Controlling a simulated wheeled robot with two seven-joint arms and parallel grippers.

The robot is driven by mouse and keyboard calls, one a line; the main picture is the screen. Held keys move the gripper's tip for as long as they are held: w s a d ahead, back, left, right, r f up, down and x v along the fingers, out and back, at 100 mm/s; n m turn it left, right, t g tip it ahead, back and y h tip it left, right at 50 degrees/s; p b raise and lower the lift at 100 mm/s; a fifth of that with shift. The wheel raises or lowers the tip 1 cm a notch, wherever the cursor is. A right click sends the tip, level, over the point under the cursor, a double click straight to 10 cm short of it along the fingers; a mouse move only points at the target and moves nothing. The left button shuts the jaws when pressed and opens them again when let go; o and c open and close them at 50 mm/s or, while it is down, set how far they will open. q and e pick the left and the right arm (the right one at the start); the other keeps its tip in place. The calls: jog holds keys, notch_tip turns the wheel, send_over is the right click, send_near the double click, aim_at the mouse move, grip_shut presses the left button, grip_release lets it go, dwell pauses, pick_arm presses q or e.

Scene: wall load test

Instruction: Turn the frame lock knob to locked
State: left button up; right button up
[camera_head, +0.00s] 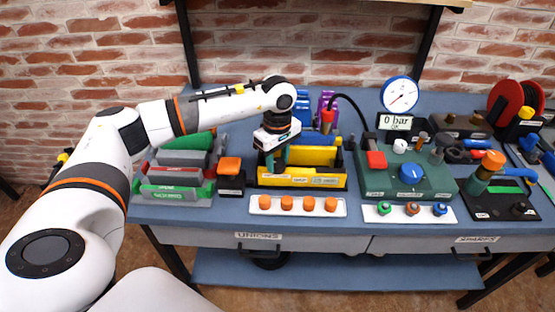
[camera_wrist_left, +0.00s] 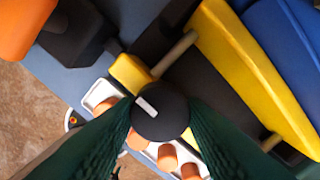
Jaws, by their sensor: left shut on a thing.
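My left gripper (camera_head: 277,160) reaches down at the left end of the black and yellow frame (camera_head: 331,181) on the bench. In the left wrist view its green fingers (camera_wrist_left: 161,118) are shut on a round black knob (camera_wrist_left: 172,119), one on each side. The knob has a white mark, which points up and slightly left in that view. I take it as the frame lock knob. The head view does not show the knob clearly, as the gripper covers it. My right gripper is not in view.
An orange-topped black block (camera_head: 230,167) stands close left of the frame. A white strip with several orange caps (camera_head: 264,210) lies in front. A green box with a blue knob and gauge (camera_head: 436,186) stands to the right.

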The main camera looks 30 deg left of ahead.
aim_at(278, 162)
pick_arm(q)
jog(key=shift+r, duration=0.1)
jog(key=o, duration=1)
notch_tip(278, 162, up, 12)
jog(key=shift+f+b, duration=0.1)
jog(key=shift+b, duration=0.7)
